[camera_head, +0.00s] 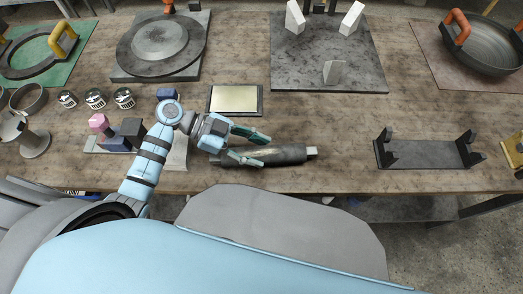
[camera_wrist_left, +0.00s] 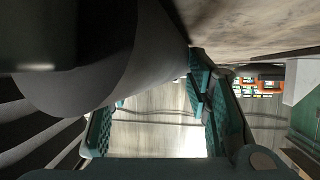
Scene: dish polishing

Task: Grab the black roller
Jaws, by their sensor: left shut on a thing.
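The black roller (camera_head: 287,154), a dark cylinder with a lighter metal stub at its right end, lies near the front edge of the table, roughly level. My left gripper (camera_head: 257,148) reaches it from the left, with teal-padded fingers closed around its left-middle part. In the left wrist view the roller (camera_wrist_left: 155,60) is a large dark cylinder close to the camera, beside my gripper's teal fingers (camera_wrist_left: 155,115). The roller's side under the fingers is hidden. My right gripper is not in view.
A black stand with two upright holders (camera_head: 425,154) is to the right, across clear table. A framed pale plate (camera_head: 235,99) lies behind the roller. Small blocks (camera_head: 127,130) stand left of my arm. A plate with white blocks (camera_head: 327,60) is at the back.

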